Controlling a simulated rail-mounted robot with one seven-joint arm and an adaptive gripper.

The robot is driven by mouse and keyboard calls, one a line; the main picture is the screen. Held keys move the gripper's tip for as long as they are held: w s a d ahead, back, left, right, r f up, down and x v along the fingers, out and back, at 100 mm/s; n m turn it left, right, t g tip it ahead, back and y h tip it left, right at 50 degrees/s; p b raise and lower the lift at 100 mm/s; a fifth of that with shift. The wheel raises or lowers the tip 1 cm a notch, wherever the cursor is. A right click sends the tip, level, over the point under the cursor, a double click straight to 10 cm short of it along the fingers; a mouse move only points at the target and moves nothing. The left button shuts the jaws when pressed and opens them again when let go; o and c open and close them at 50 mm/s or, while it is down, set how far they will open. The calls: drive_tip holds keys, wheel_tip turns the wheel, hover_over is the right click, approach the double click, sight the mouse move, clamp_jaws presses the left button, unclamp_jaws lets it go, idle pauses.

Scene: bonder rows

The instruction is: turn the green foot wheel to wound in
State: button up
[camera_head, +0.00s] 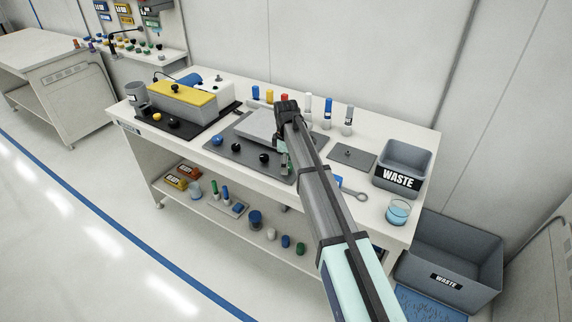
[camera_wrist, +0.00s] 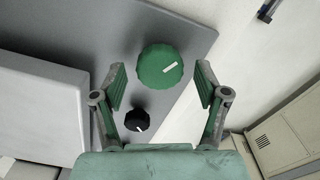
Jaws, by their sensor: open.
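The green foot wheel (camera_wrist: 160,66) is a round, ridged knob with a white pointer mark, which points up and to the right in the wrist view. It sits on a grey plate (camera_wrist: 206,40), near the plate's edge. My gripper (camera_wrist: 160,70) is open, with one finger on each side of the wheel in that view. A gap shows between each finger and the wheel, and I cannot tell the height difference. In the head view my gripper (camera_head: 281,150) hangs over the front right of the machine's grey base plate (camera_head: 222,151). My arm hides the wheel there, or it cannot be made out.
A small black knob (camera_wrist: 137,120) with a white mark sits close to my left finger. A pale block (camera_wrist: 40,110) rises left of it. On the bench stand several coloured bottles, a waste bin (camera_head: 403,166) and a blue cup (camera_head: 398,212).

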wheel_tip(320, 180, up, 12)
drive_tip(key=shift+f, duration=0.25)
drive_tip(key=shift+s, duration=0.1)
